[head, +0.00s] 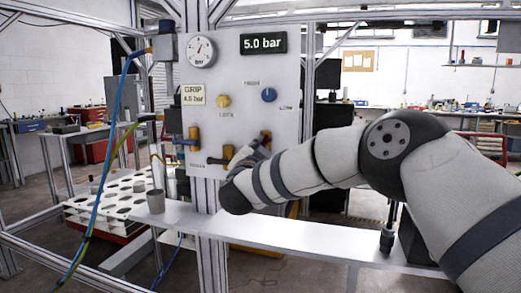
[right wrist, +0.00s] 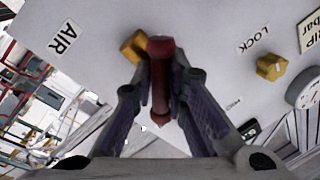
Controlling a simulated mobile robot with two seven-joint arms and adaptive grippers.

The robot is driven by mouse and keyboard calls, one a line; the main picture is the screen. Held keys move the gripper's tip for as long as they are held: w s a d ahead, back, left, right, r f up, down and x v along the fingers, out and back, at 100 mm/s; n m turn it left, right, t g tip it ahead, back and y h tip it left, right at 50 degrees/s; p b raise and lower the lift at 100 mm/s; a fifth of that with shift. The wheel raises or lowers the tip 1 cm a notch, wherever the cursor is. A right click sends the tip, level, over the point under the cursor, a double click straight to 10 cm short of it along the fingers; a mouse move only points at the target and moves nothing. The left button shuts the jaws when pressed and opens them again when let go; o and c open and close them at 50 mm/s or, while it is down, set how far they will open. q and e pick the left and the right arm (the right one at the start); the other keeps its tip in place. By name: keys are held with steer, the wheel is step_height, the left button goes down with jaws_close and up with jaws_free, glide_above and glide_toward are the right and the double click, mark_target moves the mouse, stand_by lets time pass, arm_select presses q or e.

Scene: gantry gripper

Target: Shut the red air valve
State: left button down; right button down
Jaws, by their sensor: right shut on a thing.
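The red handle of the air valve (right wrist: 160,100) shows in the right wrist view. It stands between the two fingers of my right gripper (right wrist: 162,82), which is shut on it. The valve's brass body (right wrist: 133,47) shows beside the handle, near the AIR label (right wrist: 65,37) on the grey panel. In the head view my right gripper (head: 258,150) is at the panel's lower right and hides most of the red valve. My left gripper is in neither view.
The panel (head: 230,115) also carries a gauge (head: 201,51), a 5.0 bar display (head: 263,43), a yellow knob (head: 223,101), a blue knob (head: 269,95), a blue-handled valve (head: 188,141) and a black-handled valve (head: 220,160). A grey cup (head: 155,201) stands on the ledge below, left.

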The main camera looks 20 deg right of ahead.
steer(key=m+h, duration=0.1)
steer(key=m, duration=0.5)
steer(key=shift+a, duration=0.15)
steer(key=m+h, duration=0.1)
steer(key=m, duration=0.3)
steer(key=shift+r+m+g+h, duration=0.1)
steer(key=shift+m+g+h, duration=0.2)
steer(key=shift+h, duration=0.1)
steer(key=shift+m, duration=0.6)
steer(key=shift+r, duration=0.2)
steer(key=c, duration=1.6)
jaws_free()
steer(key=shift+w, duration=0.1)
steer(key=shift+f, duration=0.1)
